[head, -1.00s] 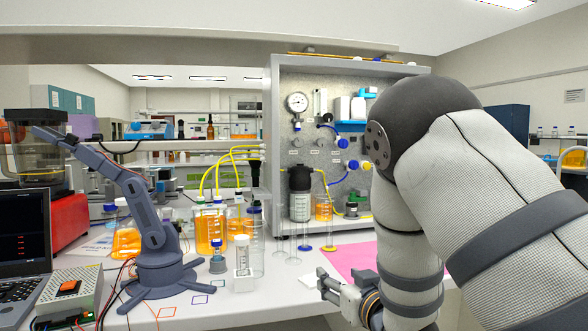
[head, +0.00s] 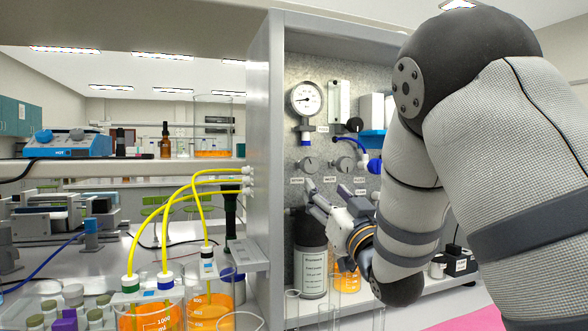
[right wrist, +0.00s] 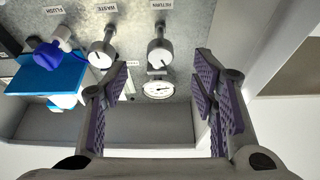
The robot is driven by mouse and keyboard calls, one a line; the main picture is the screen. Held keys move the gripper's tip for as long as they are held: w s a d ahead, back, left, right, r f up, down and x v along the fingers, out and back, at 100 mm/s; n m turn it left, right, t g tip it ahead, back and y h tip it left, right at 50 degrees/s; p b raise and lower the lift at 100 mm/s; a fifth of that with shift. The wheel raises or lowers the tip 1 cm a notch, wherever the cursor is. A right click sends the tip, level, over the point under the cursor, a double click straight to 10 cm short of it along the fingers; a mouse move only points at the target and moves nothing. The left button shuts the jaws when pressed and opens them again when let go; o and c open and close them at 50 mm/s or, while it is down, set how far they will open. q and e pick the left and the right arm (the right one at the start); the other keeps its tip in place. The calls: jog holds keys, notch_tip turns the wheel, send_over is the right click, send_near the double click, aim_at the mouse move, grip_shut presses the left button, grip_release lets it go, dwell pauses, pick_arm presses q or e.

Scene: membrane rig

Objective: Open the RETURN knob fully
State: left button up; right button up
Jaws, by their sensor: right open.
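The RETURN knob (right wrist: 160,51) is a round pale grey knob on a short stem. In the right wrist view it sits between and beyond my fingertips, below its upside-down label. In the head view it is the leftmost knob (head: 308,166) on the speckled panel, under the gauge. My right gripper (right wrist: 160,82) is open and empty, with purple ridged pads on both sides. In the head view the right gripper (head: 311,198) is just below the knob row, pointing up at the panel. No finger visibly touches the knob. My left gripper is not in view.
The WASTE knob (right wrist: 102,54) stands close beside the RETURN knob, with the blue FLUSH valve (right wrist: 50,54) beyond it. A pressure gauge (head: 306,99) is above. A black-capped bottle (head: 311,262) stands below my gripper. The cabinet side wall (head: 264,150) is to the left.

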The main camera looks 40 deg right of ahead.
aim_at(312, 169)
jog(key=x, duration=0.7)
jog(key=r+x, duration=0.1)
jog(key=x, duration=0.3)
jog(key=shift+s, duration=0.1)
jog(key=c, duration=1.2)
